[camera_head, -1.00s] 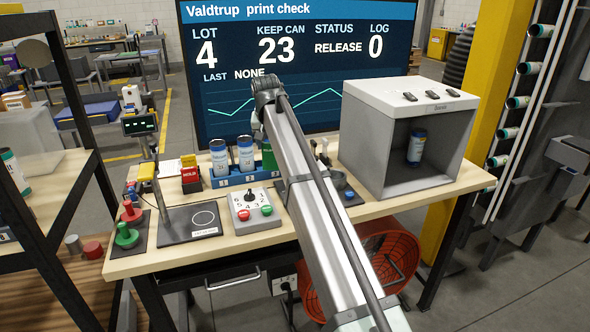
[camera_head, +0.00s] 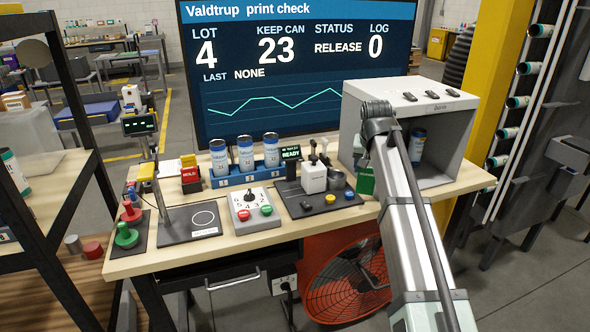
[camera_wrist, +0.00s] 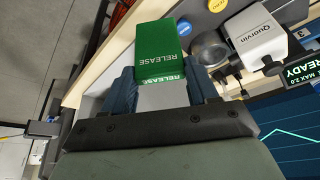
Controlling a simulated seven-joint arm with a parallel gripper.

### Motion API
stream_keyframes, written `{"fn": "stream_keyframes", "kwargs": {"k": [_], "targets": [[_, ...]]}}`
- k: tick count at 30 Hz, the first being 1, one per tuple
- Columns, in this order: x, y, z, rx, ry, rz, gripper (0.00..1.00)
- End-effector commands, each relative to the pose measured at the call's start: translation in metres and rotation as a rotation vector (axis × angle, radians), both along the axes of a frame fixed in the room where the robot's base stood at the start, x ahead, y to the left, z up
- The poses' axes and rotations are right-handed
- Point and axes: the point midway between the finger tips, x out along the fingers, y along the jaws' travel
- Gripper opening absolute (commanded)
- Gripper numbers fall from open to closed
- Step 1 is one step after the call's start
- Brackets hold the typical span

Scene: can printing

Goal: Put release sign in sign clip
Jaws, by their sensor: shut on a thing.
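The green release sign (camera_wrist: 160,50) is held between the two fingers of my gripper (camera_wrist: 163,84) in the wrist view. Its white RELEASE lettering shows on the face and along the near edge. In the head view, part of the green sign (camera_head: 366,181) shows left of my arm, in front of the white cabinet's left side. I cannot make out the sign clip with certainty in either view.
The open white cabinet (camera_head: 357,130) holds a can (camera_head: 417,145). Left of the sign are a dark pad (camera_head: 300,207) with a printer-like device (camera_head: 314,178), a blue rack (camera_head: 236,181) with cans, and a selector box (camera_head: 237,223). A red sign (camera_head: 190,176) stands farther left.

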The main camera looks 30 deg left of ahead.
Motion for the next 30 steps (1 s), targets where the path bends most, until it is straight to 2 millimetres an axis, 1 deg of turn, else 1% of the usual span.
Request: {"fn": "stream_keyframes", "kwargs": {"k": [1, 5, 6, 10, 14, 17, 20, 23, 27, 29, 30], "targets": [[0.0, -0.008, -0.001, -0.001, 0.0, -0.007, 0.14], [0.0, -0.022, -0.003, -0.001, 0.0, -0.02, 0.14], [0.007, -0.013, 0.0, 0.0, 0.0, -0.006, 0.14], [0.018, 0.001, 0.004, 0.0, 0.001, 0.025, 0.14], [0.03, 0.019, 0.009, -0.001, 0.001, 0.065, 0.14], [0.044, 0.038, 0.014, -0.001, 0.002, 0.105, 0.14], [0.061, 0.061, 0.021, 0.0, 0.002, 0.157, 0.14], [0.079, 0.09, 0.028, -0.002, 0.001, 0.217, 0.14], [0.107, 0.137, 0.04, -0.002, -0.001, 0.315, 0.14], [0.117, 0.157, 0.044, -0.001, -0.003, 0.357, 0.14], [0.124, 0.171, 0.046, -0.001, -0.004, 0.383, 0.14]]}}
